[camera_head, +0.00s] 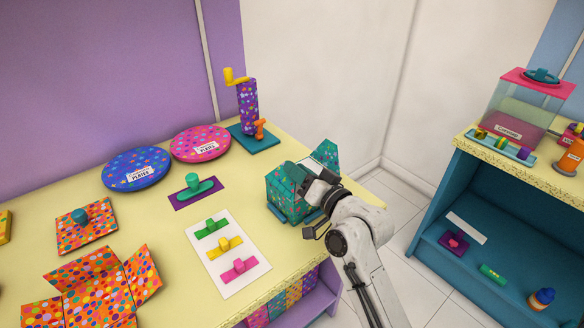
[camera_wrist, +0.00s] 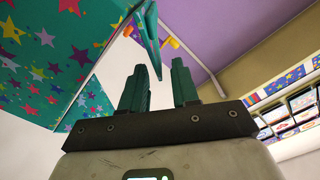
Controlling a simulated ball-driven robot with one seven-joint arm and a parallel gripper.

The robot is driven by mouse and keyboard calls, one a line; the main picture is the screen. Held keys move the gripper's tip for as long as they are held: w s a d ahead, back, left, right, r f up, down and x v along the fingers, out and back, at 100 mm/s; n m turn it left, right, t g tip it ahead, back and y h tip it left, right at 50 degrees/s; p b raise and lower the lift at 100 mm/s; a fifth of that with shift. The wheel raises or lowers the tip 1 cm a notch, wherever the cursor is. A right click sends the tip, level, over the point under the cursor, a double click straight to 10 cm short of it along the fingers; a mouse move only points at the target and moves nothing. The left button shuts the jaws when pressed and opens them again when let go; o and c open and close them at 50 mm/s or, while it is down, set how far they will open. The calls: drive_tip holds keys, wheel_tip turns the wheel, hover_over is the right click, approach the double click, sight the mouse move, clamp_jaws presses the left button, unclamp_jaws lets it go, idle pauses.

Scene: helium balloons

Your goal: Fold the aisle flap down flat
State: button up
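A teal box with colored stars (camera_head: 283,196) stands at the right end of the yellow counter. One teal flap (camera_head: 331,152) stands up at its far right side. I cannot tell for sure which flap is the aisle one. My gripper (camera_head: 316,190) is beside the box on its right, covering part of it. In the wrist view, the box's starry side (camera_wrist: 55,45) fills the upper left. A thin teal strip, perhaps a flap edge (camera_wrist: 148,38), shows beyond the left finger.
A purple pump tower (camera_head: 248,103) with a yellow handle stands behind the box. A white tray (camera_head: 229,258) with colored handled pieces lies left of it. A blue shelf unit (camera_head: 480,225) stands at right, across an aisle of white floor.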

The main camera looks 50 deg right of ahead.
drive_tip(key=b+v, duration=0.1)
drive_tip(key=v, duration=0.7)
